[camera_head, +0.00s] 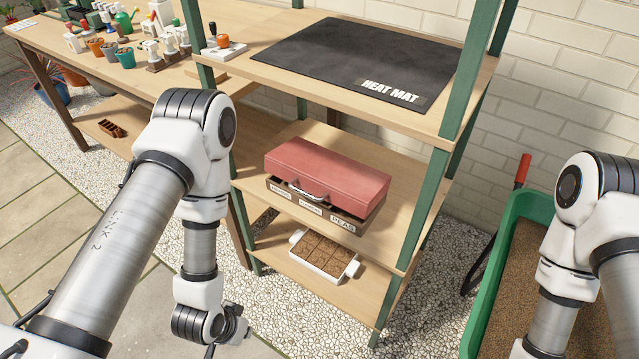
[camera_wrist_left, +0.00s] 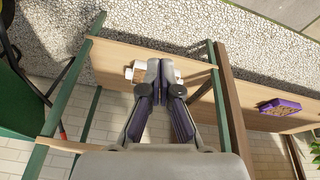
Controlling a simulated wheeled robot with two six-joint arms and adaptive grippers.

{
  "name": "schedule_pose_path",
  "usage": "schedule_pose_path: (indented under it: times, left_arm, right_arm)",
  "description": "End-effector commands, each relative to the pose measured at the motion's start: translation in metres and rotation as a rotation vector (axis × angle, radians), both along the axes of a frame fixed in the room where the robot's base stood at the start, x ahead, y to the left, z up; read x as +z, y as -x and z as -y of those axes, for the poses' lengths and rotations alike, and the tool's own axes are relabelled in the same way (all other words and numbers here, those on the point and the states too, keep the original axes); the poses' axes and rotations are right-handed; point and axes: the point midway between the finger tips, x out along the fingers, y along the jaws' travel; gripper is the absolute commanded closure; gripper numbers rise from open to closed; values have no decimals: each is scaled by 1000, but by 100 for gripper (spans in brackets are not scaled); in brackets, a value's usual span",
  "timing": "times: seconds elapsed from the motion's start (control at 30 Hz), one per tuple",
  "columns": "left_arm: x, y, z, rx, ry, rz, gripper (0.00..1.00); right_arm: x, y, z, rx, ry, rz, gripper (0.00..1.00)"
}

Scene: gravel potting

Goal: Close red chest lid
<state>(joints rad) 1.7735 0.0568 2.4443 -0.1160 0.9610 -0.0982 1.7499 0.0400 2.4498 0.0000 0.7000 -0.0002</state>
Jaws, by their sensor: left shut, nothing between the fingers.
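The red chest stands on the middle shelf in the head view. Its red lid (camera_head: 325,175) lies over the brown box body (camera_head: 345,222), with a dark gap along the front edge, so it looks slightly ajar. A metal handle is at the lid's front, above small labels, one reading PEAS. My left gripper (camera_head: 238,326) is low in front of the shelf unit, left of and below the chest, apart from it. In the left wrist view its fingers (camera_wrist_left: 167,70) are together and empty. The chest is not recognisable there. My right gripper is outside the view.
A heat mat (camera_head: 365,65) covers the top shelf above the chest. A soil-filled white seed tray (camera_head: 352,268) sits on the shelf below; green posts (camera_head: 425,205) frame the unit. A green gravel bin (camera_head: 489,290) stands right. A potting bench (camera_head: 60,50) is back left.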

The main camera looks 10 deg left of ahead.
Motion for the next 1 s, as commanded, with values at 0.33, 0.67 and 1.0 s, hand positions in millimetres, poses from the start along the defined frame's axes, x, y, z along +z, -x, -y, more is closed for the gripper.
schedule_pose_path:
  times: [0.33,0.67,1.0]
  left_arm:
    - [131,-134,27,-164,133,644,100]
    - [247,-194,26,-178,183,979,100]
    - [228,-249,46,-181,181,976,100]
  right_arm:
    - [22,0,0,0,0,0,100]
    - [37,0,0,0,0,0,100]
    - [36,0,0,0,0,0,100]
